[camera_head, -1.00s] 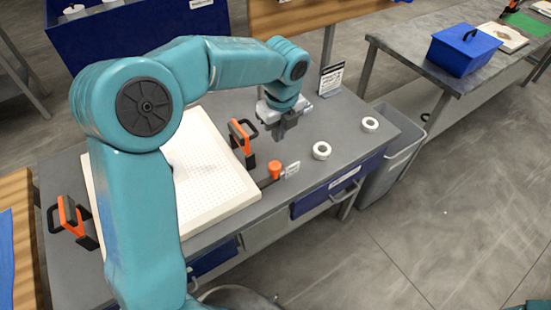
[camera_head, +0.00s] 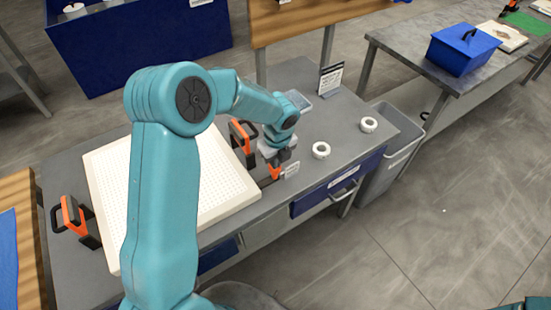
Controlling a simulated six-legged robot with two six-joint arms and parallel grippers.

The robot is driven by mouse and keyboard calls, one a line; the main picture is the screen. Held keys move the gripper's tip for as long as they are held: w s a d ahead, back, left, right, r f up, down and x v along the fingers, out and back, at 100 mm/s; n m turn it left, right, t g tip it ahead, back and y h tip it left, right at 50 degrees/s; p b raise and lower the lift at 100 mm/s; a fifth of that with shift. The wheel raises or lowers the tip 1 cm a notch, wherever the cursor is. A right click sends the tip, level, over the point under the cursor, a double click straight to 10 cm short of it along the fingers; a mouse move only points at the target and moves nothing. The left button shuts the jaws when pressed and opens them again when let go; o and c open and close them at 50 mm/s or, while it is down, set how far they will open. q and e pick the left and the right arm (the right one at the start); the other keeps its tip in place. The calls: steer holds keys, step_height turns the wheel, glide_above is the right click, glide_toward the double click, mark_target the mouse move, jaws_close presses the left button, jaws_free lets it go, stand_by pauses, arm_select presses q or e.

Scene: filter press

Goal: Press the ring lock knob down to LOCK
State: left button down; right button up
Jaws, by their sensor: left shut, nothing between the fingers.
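The ring lock knob (camera_head: 274,172) is a small orange knob near the front edge of the grey workbench, next to a small white label plate (camera_head: 291,169). Only a bit of its orange shows, as my left gripper hides the rest. My left gripper (camera_head: 276,163) is shut and empty, pointing down right over the knob. I cannot tell whether the fingertips touch it. The label's lettering is too small to read. My right gripper is not in view.
A white perforated plate (camera_head: 222,185) lies left of the knob, with orange-and-black clamps (camera_head: 243,135) at its sides. Two white rings (camera_head: 321,150) (camera_head: 369,124) lie to the right. A clear tray (camera_head: 298,101) and a sign (camera_head: 330,79) stand behind.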

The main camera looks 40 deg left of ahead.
arm_select(q)
steer(key=shift+f, duration=0.1)
step_height(320, 180, down, 3)
steer(key=shift+r+b, duration=0.2)
steer(key=shift+b, duration=0.9)
steer(key=shift+s+d+r, duration=0.1)
steer(key=shift+s+r, duration=0.05)
steer(key=shift+r, duration=0.05)
steer(key=shift+f, duration=0.15)
